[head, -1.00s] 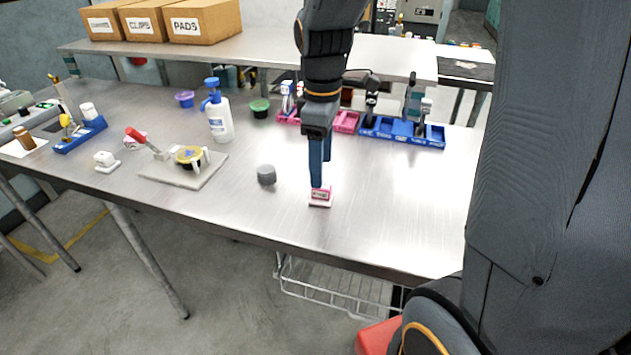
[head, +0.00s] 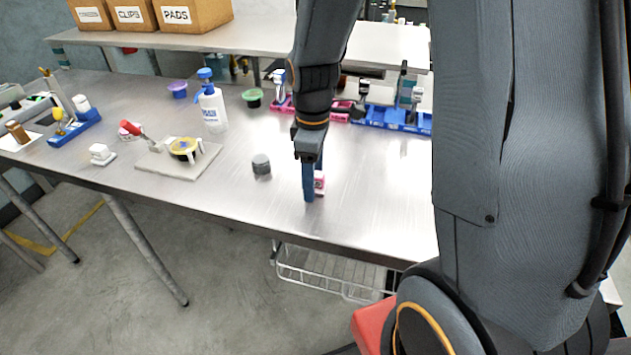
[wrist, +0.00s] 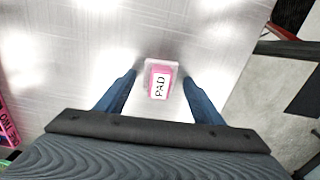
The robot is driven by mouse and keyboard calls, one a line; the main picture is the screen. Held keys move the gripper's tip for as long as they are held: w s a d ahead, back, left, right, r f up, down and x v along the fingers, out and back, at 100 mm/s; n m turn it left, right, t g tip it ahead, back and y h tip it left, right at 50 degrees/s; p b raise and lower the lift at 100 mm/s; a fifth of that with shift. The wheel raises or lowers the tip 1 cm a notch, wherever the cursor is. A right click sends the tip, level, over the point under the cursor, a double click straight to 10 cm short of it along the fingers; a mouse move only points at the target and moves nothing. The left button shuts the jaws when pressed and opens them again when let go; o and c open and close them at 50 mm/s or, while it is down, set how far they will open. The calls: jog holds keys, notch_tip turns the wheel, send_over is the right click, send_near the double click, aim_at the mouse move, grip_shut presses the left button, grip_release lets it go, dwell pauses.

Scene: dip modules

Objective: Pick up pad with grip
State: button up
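The pad (wrist: 160,82) is a small pink and white block with a label reading PAD. In the wrist view it lies on the metal table between my two blue fingers, with a gap on each side. In the head view the pad (head: 319,182) shows beside my fingers, partly hidden by them. My gripper (head: 310,196) points down at the table near its front edge; in the wrist view my gripper (wrist: 160,98) is open, its fingers apart and not touching the pad.
A grey cylinder (head: 261,164) stands left of my gripper. The table's front edge is close to the pad. Table around the pad is clear.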

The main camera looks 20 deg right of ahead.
jog(key=c, duration=1)
jog(key=shift+r, duration=0.1)
notch_tip(320, 180, up, 10)
jog(key=shift+f+b, duration=0.1)
jog(key=shift+b, duration=0.75)
